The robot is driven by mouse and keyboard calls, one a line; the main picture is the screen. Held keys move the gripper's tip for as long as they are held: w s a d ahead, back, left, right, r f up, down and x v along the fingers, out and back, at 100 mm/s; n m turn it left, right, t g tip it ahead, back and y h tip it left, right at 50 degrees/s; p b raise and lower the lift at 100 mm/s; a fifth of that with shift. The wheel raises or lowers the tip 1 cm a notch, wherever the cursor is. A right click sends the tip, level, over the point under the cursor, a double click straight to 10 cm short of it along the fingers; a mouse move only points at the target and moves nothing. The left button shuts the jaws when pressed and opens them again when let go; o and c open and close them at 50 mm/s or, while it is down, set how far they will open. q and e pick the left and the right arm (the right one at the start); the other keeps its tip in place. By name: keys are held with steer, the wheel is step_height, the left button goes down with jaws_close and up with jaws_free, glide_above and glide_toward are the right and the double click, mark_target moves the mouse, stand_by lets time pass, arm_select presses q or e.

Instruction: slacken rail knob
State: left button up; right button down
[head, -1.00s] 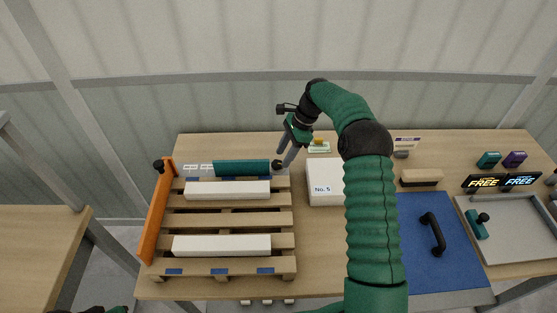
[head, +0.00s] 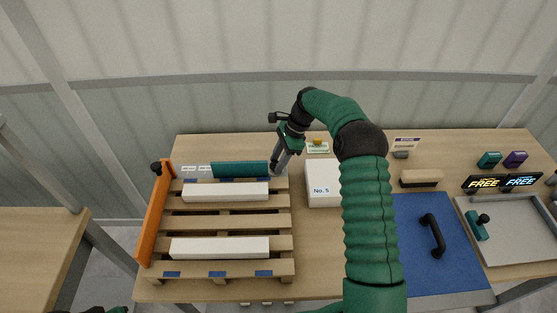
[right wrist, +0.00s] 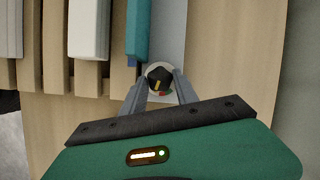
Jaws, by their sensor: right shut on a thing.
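The teal rail (head: 240,169) lies along the back of the wooden pallet; it also shows in the right wrist view (right wrist: 137,30). A black rail knob (right wrist: 159,76) with a yellow pointer mark sits at its right end, on a pale disc with a small red mark. My right gripper (head: 274,171) is shut on this knob, one finger on each side in the right wrist view (right wrist: 160,84). In the head view the fingers mostly hide the knob. An orange rail (head: 155,218) with another black knob (head: 156,167) stands at the pallet's left side.
Two white bars (head: 226,192) lie on the pallet (head: 265,219). A white box marked No. 5 (head: 322,196) stands just right of it. Farther right are a blue mat (head: 420,270) with a black handle (head: 432,236) and a grey tray (head: 515,225). A wall closes the back.

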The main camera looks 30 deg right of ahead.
steer(key=shift+d+r+p, duration=0.1)
steer(key=shift+r+p, duration=0.05)
steer(key=shift+p, duration=0.3)
steer(key=shift+n+g+p, duration=0.3)
steer(key=shift+n+p, duration=0.35)
steer(key=shift+n, duration=0.05)
steer(key=shift+w+n+g+p, duration=0.2)
steer(key=shift+n+g+p, duration=0.2)
steer(key=shift+n+p, duration=0.55)
steer(key=shift+w+n, duration=0.1)
steer(key=shift+n, duration=0.75)
steer(key=shift+n+g+b, duration=0.35)
steer(key=shift+n+g, duration=0.15)
steer(key=shift+n, duration=0.2)
steer(key=shift+w, duration=0.1)
